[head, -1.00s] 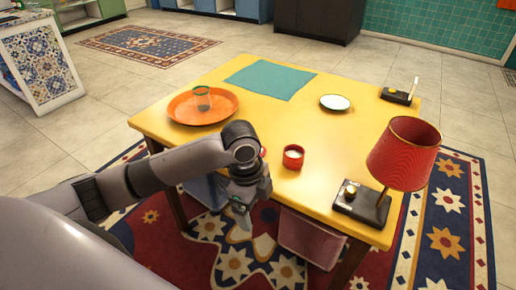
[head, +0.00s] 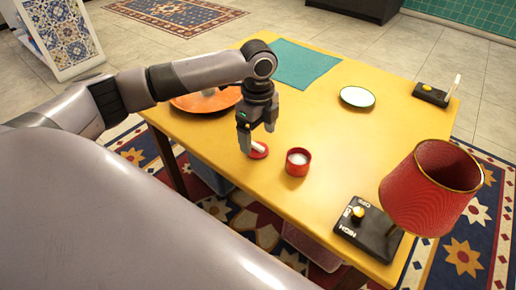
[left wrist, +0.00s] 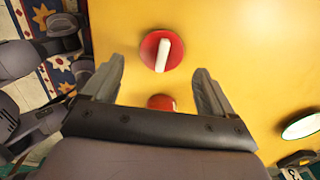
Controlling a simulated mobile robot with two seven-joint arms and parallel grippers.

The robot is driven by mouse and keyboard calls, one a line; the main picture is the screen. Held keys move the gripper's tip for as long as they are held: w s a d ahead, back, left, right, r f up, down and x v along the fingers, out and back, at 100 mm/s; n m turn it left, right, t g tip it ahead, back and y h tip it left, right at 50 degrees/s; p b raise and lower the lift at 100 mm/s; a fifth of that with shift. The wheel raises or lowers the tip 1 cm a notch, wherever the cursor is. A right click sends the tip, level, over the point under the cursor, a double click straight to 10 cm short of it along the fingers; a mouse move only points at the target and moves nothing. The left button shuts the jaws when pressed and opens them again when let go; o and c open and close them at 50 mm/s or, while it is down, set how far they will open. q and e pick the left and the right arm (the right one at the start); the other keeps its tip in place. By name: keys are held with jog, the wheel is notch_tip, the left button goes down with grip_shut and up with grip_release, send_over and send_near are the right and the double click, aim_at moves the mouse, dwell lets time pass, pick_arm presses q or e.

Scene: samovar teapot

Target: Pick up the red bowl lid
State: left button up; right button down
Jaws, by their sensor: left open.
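The red bowl lid (head: 259,151), a small round disc with a white bar handle on top, lies on the yellow table beside the red bowl (head: 298,161). The bowl has white contents and stands just right of the lid. My left gripper (head: 258,146) is open, above the lid, its fingers pointing down. In the left wrist view the lid (left wrist: 161,51) shows whole, beyond the gap between the fingertips (left wrist: 160,72), and its handle runs nearly upright in the picture. The bowl (left wrist: 161,102) shows partly there, cut off by the gripper body. My right gripper is out of view.
An orange tray (head: 190,103) lies behind my left arm. A teal mat (head: 305,62) and a white plate (head: 357,97) lie farther back. A red lamp (head: 430,187) stands at the right on a black base.

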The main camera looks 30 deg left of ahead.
aim_at(258, 146)
pick_arm(q)
notch_tip(258, 146, down, 3)
jog(key=shift+r, duration=0.15)
jog(key=shift+f, duration=0.35)
jog(key=c, duration=1.1)
